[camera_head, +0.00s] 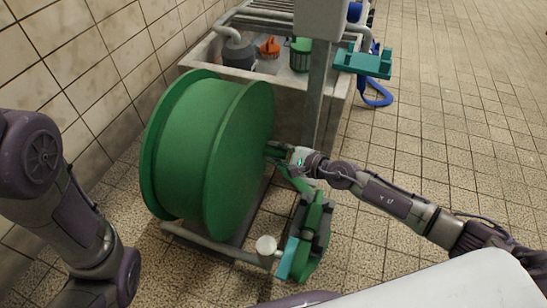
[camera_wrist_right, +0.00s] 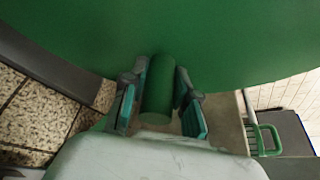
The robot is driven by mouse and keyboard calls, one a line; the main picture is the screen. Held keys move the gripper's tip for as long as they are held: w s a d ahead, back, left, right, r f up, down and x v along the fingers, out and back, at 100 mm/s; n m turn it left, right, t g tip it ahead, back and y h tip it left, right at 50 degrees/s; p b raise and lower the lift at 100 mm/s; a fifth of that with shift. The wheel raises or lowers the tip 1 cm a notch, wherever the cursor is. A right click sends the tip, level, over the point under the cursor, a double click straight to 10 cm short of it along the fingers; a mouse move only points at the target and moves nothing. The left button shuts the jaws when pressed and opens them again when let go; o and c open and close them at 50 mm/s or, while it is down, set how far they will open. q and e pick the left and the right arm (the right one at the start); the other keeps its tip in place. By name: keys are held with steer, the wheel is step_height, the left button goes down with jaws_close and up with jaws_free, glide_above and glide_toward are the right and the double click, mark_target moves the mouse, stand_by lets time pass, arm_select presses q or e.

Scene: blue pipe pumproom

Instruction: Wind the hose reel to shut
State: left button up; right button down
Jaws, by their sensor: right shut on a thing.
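A large green hose reel (camera_head: 190,150) stands on a low grey frame near the tiled wall in the head view. Its green side disc fills the top of the right wrist view (camera_wrist_right: 220,40). A green cylindrical handle (camera_wrist_right: 157,90) sticks out from the disc. My right gripper (camera_wrist_right: 160,103) is shut on this handle, with one finger on each side. In the head view my right gripper (camera_head: 279,154) reaches the reel's right face. My left arm shows at the left edge of the head view, but its gripper is out of view.
A concrete basin (camera_head: 265,75) with an orange item (camera_head: 269,47) and a green item (camera_head: 301,54) stands behind the reel. A metal post (camera_head: 318,100) rises close beside my right gripper. Tiled floor at the right is open.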

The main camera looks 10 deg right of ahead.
steer(key=shift+w+d+r, duration=0.1)
steer(key=shift+d+r, duration=0.05)
steer(key=shift+r, duration=0.05)
stand_by(0.3)
steer(key=c, duration=0.9)
jaws_free()
steer(key=shift+v, duration=6.05)
